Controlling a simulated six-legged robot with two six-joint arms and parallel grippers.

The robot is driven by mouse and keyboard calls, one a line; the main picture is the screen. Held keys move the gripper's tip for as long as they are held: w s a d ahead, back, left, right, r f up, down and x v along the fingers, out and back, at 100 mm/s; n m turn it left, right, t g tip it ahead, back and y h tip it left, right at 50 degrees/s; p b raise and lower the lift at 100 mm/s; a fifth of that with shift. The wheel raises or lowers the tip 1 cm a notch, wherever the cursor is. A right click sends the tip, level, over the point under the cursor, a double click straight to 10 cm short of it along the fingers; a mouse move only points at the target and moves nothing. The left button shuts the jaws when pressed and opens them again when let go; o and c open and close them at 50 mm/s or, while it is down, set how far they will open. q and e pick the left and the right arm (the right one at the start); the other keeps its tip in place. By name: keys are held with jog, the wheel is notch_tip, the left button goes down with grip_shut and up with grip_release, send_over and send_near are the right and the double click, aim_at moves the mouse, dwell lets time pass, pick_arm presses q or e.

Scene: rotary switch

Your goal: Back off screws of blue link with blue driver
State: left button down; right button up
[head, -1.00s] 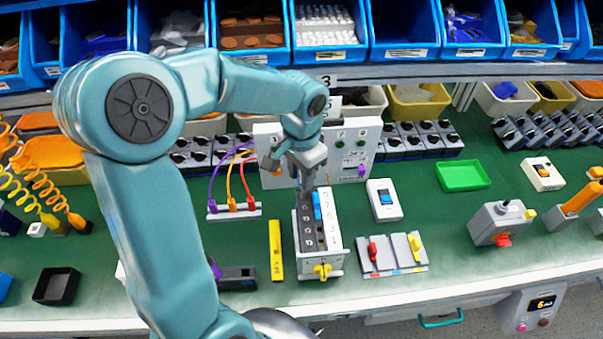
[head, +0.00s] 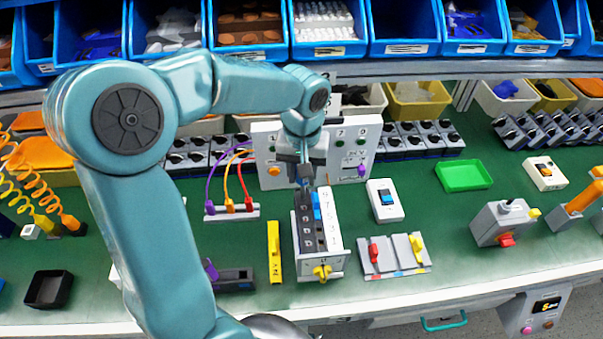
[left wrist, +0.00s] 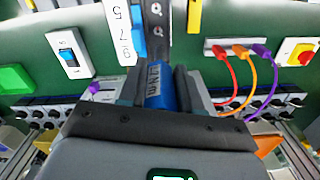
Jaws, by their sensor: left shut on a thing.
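The block (head: 335,232) stands upright on the green bench below my left gripper. It has a white numbered side and a dark top with a row of screws. The blue link (head: 317,206) lies along its upper part and also shows in the left wrist view (left wrist: 139,42). My left gripper (head: 303,172) is at the far end of the block. It is shut on the blue driver, whose blue lettered body (left wrist: 160,88) shows between the fingers in the left wrist view. The driver's tip is hidden, so I cannot tell if it touches a screw. My right gripper is not in view.
A white panel (head: 268,158) stands close behind the gripper. Coloured cables on a strip (head: 232,212) lie left, and a yellow bar (head: 274,252) is beside the block. A blue rocker switch (head: 385,200) and lever plate (head: 396,254) are on the right.

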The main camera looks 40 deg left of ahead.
pick_arm(q)
jog(key=shift+r+p, duration=2.55)
jog(key=shift+r, duration=0.5)
jog(key=shift+f, duration=0.1)
